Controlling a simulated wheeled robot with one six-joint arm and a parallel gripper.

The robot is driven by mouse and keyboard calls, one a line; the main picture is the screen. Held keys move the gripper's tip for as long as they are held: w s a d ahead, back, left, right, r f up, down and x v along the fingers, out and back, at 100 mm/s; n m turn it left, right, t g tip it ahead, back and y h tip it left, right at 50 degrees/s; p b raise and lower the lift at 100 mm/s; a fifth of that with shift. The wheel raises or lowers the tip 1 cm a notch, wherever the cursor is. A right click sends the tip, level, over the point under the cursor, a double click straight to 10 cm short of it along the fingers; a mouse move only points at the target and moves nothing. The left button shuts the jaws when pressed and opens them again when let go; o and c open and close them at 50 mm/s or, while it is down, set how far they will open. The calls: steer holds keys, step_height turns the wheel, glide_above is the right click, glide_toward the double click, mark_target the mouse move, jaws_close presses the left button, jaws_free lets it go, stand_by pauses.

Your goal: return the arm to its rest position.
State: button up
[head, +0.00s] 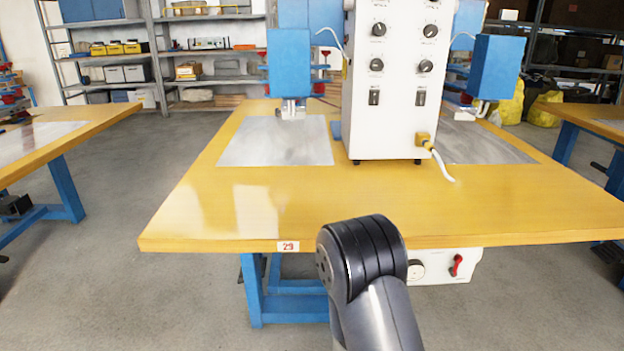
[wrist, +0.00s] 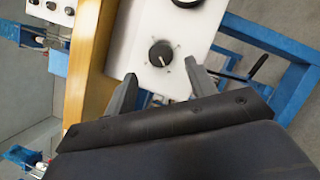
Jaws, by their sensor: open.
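My gripper (wrist: 164,80) shows in the wrist view with its two dark fingers spread apart and nothing between them. Beyond the fingers is a white control panel (wrist: 140,40) with a black knob (wrist: 161,54). I cannot tell the exact gap between fingertips and panel. In the head view my arm (head: 365,265) rises at the bottom centre, in front of the table's front edge; my gripper is hidden there. A white panel (head: 440,275) with a red switch (head: 456,265) hangs under the table edge, partly hidden by my arm.
The yellow table (head: 230,205) stands ahead, bearing a white control cabinet (head: 390,90) and blue welding units (head: 289,62). Blue table legs (head: 253,290) stand below. Other tables flank left (head: 100,120) and right (head: 590,115). The floor at left (head: 130,290) is clear.

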steer(key=shift+m, duration=0.3)
steer(key=x, duration=0.5)
steer(key=shift+w+r, duration=0.15)
steer(key=shift+w, duration=0.1)
